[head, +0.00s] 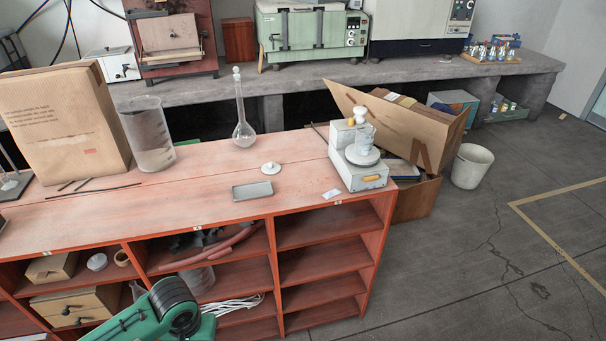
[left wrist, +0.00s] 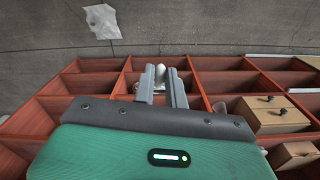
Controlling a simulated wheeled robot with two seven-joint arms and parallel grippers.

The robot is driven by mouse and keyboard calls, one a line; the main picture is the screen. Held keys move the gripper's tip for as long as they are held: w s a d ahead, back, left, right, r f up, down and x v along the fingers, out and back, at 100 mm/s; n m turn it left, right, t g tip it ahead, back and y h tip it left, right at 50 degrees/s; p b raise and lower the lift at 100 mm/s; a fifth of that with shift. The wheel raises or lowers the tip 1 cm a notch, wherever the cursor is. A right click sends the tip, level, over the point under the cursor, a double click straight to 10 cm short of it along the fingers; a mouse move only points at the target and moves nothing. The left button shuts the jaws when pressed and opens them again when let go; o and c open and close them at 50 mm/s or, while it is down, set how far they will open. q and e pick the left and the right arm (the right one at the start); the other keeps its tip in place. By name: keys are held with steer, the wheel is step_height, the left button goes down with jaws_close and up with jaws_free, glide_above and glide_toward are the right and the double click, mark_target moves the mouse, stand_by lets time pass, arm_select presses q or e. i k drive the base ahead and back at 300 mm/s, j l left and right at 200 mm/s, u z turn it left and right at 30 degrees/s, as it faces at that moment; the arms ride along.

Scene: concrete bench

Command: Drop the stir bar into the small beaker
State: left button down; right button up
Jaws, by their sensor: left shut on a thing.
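My left gripper (left wrist: 160,84) is shut on a small white rounded piece, which looks like the stir bar (left wrist: 160,68), held between the fingertips in the left wrist view. The fingers are out of the head view, where only my green left arm shows at the bottom. A tall clear beaker (head: 148,136) stands upright on the red bench top at the left. A smaller clear vessel, perhaps the small beaker (head: 198,280), sits in an open shelf below, partly hidden by my arm. My right gripper is in neither view.
The red shelf unit (head: 330,275) has open compartments. On its top stand a large brown package (head: 62,122), a round-bottomed flask (head: 244,132), a grey tray (head: 252,191), a white knobbed lid (head: 270,168) and a white bench device (head: 357,160). Floor to the right is mostly clear.

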mark_target(362, 152)
steer(key=i+l+u, duration=0.15)
steer(key=l+u, duration=1.2)
steer(key=l, duration=0.7)
steer(key=k+l+u, duration=0.1)
steer(key=l, duration=0.85)
steer(key=k+l+u, duration=0.1)
steer(key=l, duration=0.35)
